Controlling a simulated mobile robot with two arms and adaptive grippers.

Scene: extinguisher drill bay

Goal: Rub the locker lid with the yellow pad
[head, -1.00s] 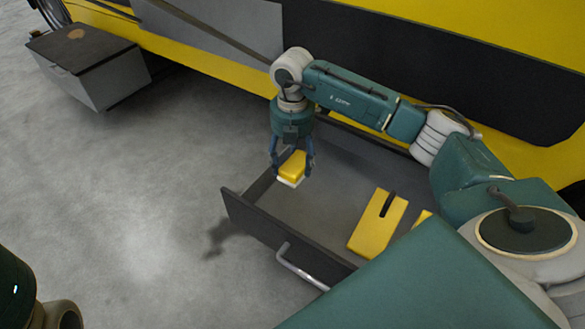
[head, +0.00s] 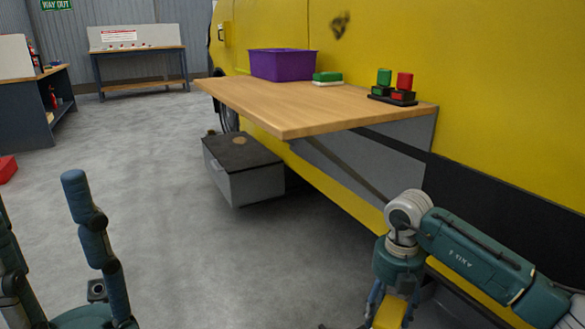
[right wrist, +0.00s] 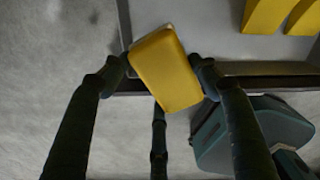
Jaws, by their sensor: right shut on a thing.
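The grey locker (head: 245,187) stands low beside the yellow vehicle in the head view. Its dark lid (head: 228,152) is shut and carries a brown patch (head: 240,141). My right gripper (head: 385,312) is at the bottom right of the head view, to the right of and nearer than the locker. It is shut on the yellow pad (right wrist: 166,72), which has a pale edge and shows between the fingers in the right wrist view. My left gripper (head: 38,195) is at the lower left with its fingers spread, empty, apart from the locker.
A wooden shelf (head: 300,122) juts from the vehicle above and right of the locker. It bears a purple bin (head: 283,65), a green-and-white pad (head: 327,78) and red and green blocks. Open drawer edges show under the right gripper. Grey floor (head: 150,200) left of the locker is clear.

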